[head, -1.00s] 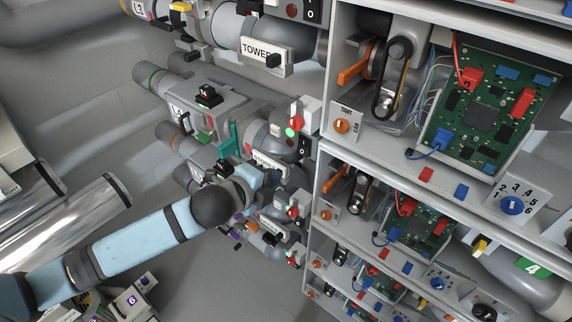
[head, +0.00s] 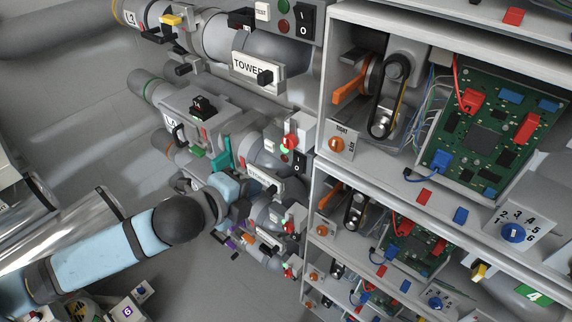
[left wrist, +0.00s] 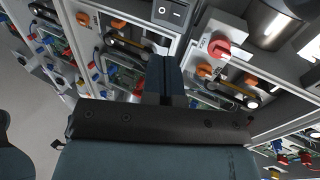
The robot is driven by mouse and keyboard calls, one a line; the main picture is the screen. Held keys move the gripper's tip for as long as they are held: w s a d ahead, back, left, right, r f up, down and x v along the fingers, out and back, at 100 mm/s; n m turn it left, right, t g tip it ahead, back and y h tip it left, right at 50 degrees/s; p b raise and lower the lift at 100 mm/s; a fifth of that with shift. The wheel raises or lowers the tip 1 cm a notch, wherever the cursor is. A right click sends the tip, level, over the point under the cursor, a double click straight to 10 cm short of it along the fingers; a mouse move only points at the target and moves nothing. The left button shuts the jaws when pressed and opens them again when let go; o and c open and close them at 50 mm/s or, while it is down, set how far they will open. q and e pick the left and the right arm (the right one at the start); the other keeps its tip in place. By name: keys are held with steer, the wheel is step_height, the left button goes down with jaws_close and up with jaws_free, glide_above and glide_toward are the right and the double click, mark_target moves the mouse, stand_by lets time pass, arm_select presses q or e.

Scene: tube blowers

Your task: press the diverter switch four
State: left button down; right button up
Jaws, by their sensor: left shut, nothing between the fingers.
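A green plate marked 4 (head: 533,294) shows at the lower right of the head view, beside a yellow part. I cannot tell which switch is diverter switch four. My left gripper (left wrist: 166,62) is shut and empty in the left wrist view. Its dark fingers point toward a black rocker switch (left wrist: 172,12) on a grey box, and a gap seems to remain between them. In the head view my left gripper (head: 240,208) is small, among the pipe units left of the shelves, its tips partly hidden. My right gripper is not in view.
Stacked grey shelves (head: 322,105) with circuit boards stand close on the right. A pipe unit marked TOWER (head: 249,66) and another rocker switch (head: 304,20) are above. A red knob (left wrist: 219,46) sits right of my fingers. Open floor (head: 70,120) lies to the left.

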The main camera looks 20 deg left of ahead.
arm_select(q)
steer(key=p, duration=0.2)
glide_toward(296, 169)
steer(key=x, duration=0.7)
steer(key=shift+w, duration=0.15)
steer(key=shift+w+f, duration=0.1)
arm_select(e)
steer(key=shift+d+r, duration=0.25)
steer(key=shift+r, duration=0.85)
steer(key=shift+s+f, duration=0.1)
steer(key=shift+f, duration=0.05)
